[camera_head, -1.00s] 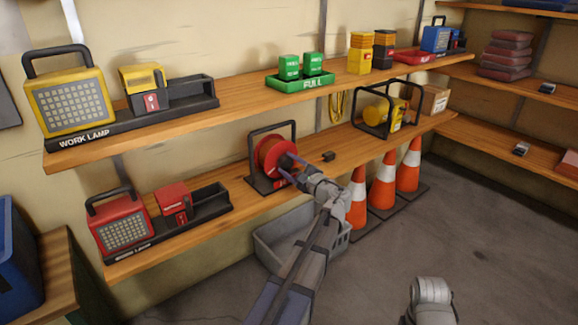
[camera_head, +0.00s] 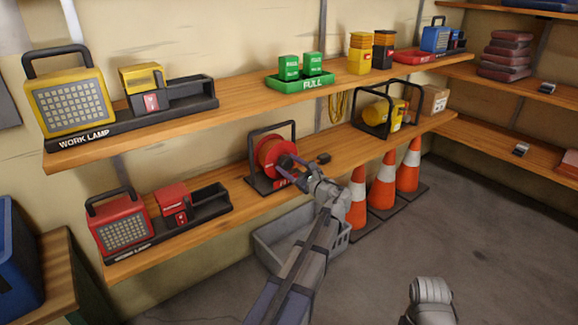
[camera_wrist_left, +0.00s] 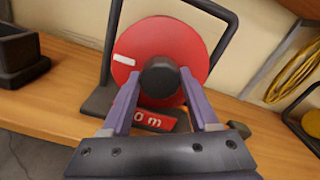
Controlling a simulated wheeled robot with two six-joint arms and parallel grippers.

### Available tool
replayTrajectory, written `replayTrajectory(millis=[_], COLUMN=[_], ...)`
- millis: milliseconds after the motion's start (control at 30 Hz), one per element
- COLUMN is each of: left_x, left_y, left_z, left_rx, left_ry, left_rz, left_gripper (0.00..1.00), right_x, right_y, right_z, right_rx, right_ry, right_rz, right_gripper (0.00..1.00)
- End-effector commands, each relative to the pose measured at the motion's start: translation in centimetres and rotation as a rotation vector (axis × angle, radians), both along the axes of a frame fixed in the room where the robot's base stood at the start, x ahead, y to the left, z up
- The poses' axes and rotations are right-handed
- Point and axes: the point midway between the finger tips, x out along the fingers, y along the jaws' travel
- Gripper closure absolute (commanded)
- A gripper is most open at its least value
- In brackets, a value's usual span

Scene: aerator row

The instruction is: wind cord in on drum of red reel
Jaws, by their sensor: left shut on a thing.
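The red reel (camera_head: 268,150) stands upright in a black frame on the lower shelf. In the left wrist view its red drum face (camera_wrist_left: 150,45) has a white mark at the left. My left gripper (camera_head: 291,164) is shut on the reel's dark round knob (camera_wrist_left: 160,77). In the left wrist view the fingers of my left gripper (camera_wrist_left: 160,92) lie on both sides of the knob. A small black block (camera_head: 324,158), perhaps the cord's end, lies on the shelf right of the reel. The cord itself cannot be made out. My right gripper is out of view.
A red work lamp (camera_head: 122,224) stands left on the lower shelf (camera_head: 170,246). A yellow reel (camera_head: 378,112) in a black frame stands further right. A grey crate (camera_head: 275,252) and several orange cones (camera_head: 383,182) are on the floor below. The upper shelf (camera_head: 235,101) runs above the reel.

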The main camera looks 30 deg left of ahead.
Motion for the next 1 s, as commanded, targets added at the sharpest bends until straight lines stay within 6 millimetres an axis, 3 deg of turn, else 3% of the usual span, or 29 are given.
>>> replayTrajectory(millis=[367, 400, 633, 867, 1000], left_x=[-0.02, -0.02, -0.02, -0.03, -0.47], left_y=[-0.07, -0.07, -0.03, -0.04, -1.00], left_z=[-0.09, -0.09, -0.05, -0.03, -0.03], left_rx=[-0.003, -0.003, 0.000, 0.000, 0.000], left_ry=[0.002, 0.002, 0.001, 0.002, 0.002], left_rz=[0.000, 0.000, 0.000, 0.000, -0.001], left_gripper=[0.95, 0.35, 0.09, 0.09, 0.09], right_x=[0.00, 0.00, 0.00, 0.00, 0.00], right_y=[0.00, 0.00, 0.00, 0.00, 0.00], right_z=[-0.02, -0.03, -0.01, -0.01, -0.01], right_rx=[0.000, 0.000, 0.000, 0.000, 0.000], right_ry=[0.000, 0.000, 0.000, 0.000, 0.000], right_rz=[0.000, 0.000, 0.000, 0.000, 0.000], right_gripper=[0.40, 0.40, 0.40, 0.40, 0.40])
